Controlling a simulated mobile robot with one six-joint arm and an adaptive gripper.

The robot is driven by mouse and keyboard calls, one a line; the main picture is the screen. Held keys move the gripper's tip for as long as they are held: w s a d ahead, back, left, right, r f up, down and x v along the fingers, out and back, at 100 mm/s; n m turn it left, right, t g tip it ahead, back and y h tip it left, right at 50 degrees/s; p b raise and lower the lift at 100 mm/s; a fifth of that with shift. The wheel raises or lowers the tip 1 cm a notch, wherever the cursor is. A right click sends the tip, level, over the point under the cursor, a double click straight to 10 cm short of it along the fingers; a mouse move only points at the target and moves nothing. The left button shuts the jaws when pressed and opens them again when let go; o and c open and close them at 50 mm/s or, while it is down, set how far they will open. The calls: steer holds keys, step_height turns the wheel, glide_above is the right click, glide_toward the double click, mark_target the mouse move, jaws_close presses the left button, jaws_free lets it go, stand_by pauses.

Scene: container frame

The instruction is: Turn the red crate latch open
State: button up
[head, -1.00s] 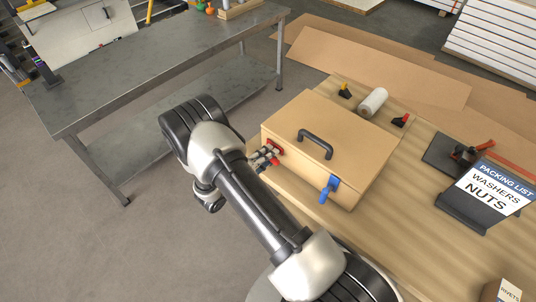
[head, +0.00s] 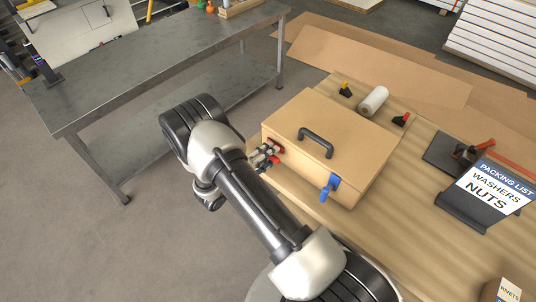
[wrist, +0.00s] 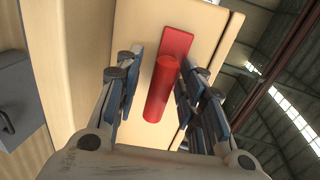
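The red latch (wrist: 162,88) is a red plate with a round red handle on the crate's pale wooden wall. It also shows on the left part of the crate's front in the head view (head: 277,146), partly covered by my gripper. My gripper (wrist: 160,78) is open, with its blue-padded fingers on either side of the red handle. The right finger lies close to the handle, and a gap shows on the left; contact is unclear. In the head view my gripper (head: 264,156) is at the crate's front. The wooden crate (head: 355,130) has its lid down.
A blue latch (head: 329,188) hangs on the crate's front, right of the red one. A black handle (head: 316,143) stands on the lid. A white roll (head: 373,101) and clamps lie behind the crate. A packing-list stand (head: 475,205) is at right. A metal bench (head: 150,70) stands left.

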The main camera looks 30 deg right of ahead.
steer(key=v, duration=1.2)
steer(key=shift+r, duration=0.1)
stand_by(0.4)
